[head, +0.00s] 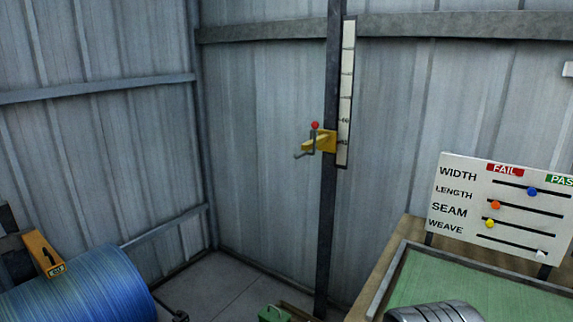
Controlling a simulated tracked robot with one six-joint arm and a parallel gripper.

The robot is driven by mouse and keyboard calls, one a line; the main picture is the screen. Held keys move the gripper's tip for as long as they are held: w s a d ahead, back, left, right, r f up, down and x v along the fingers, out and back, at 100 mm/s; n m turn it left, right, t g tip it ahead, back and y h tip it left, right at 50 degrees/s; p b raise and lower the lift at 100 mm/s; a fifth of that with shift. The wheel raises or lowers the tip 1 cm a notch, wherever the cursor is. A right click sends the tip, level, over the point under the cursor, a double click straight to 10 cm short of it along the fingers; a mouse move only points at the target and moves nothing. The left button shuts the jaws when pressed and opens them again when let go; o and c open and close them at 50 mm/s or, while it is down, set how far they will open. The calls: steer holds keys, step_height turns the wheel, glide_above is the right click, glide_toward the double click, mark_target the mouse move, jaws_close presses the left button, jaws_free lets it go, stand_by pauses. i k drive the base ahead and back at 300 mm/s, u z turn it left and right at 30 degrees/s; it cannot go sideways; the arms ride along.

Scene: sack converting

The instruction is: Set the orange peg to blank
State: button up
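A white board (458,172) stands at the right, behind a green-topped bench. It carries the row labels WIDTH, LENGTH, SEAM and WEAVE, with a red FAIL tag (505,170) and a green PASS tag (560,180) along the top. The orange peg (495,205) sits at the left end of the LENGTH slot, on the FAIL side. The blue peg (532,191) is near the middle of the WIDTH slot. The yellow peg (489,223) is at the left of the SEAM slot, and the white peg (541,253) is at the right of the WEAVE slot. My gripper is not in view.
The bench's green top (470,290) lies before the board; a grey rounded metal part (430,313) shows at its front edge. A dark post (328,215) bears a yellow bracket (324,142) with a red knob. A blue roll (85,290) is at lower left.

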mark_target(495, 205)
steer(key=z, duration=1.05)
steer(key=k, duration=0.15)
steer(key=z, duration=0.25)
